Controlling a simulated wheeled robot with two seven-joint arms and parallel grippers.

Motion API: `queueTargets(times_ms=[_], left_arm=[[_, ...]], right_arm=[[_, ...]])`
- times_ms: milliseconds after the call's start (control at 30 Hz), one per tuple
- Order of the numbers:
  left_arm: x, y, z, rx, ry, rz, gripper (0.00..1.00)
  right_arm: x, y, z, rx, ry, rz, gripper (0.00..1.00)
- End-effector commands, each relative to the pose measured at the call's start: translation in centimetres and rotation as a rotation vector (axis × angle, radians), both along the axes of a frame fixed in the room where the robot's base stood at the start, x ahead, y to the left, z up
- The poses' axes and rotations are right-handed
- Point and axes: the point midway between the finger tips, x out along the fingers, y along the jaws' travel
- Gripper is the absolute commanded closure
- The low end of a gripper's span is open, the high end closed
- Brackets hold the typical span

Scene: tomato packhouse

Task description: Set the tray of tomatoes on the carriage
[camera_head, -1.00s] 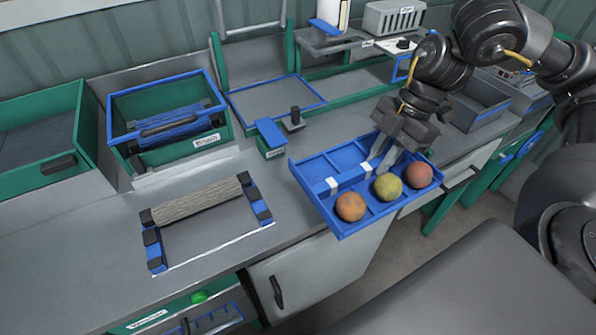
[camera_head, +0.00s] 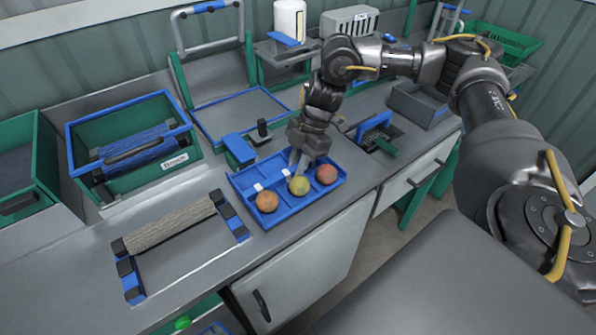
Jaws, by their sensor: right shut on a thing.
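The blue tray (camera_head: 241,185) has divided compartments, with an orange tomato (camera_head: 267,201), a yellow-green tomato (camera_head: 299,185) and a red tomato (camera_head: 326,174) along its near side. My right gripper (camera_head: 299,163) is shut on the tray near its middle divider. The tray looks level over the counter; whether it touches the counter is unclear. A flat grey bed with blue edging and a raised handle, apparently the carriage (camera_head: 240,115), lies behind and left of the tray. My left gripper is not in view.
A roller stand (camera_head: 170,224) is left of the tray on the grey counter (camera_head: 75,255). A green bin (camera_head: 175,174) stands behind it. A blue-topped block (camera_head: 238,147) and a black knob (camera_head: 262,128) stand between tray and bed. Cabinet doors drop below the front edge.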

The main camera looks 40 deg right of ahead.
Motion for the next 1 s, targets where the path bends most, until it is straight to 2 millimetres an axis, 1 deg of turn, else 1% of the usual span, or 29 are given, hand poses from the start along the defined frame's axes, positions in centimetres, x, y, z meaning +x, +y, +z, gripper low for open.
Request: queueTargets(times_ms=[33,100,233,300,633,667,800,1000], left_arm=[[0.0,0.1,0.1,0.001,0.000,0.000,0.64],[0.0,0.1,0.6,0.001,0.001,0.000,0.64],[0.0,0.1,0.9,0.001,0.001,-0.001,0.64],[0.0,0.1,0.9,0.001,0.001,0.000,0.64],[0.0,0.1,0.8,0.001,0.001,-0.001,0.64],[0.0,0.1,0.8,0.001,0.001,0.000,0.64],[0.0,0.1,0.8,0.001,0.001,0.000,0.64],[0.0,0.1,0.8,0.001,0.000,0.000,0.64]], right_arm=[[0.4,0.1,-0.5,0.000,0.002,-0.001,1.00],[0.2,0.0,-1.4,-0.001,0.004,-0.002,1.00],[0.2,0.0,-3.0,0.000,0.002,-0.002,1.00],[0.2,0.0,-3.3,0.000,0.002,-0.002,1.00],[0.2,0.0,-3.6,0.000,0.002,-0.001,1.00],[0.2,0.0,-3.6,0.000,0.000,-0.001,0.79],[0.2,0.0,-3.6,-0.001,0.000,-0.001,0.61],[0.2,0.0,-3.6,-0.001,0.001,-0.002,0.61]])
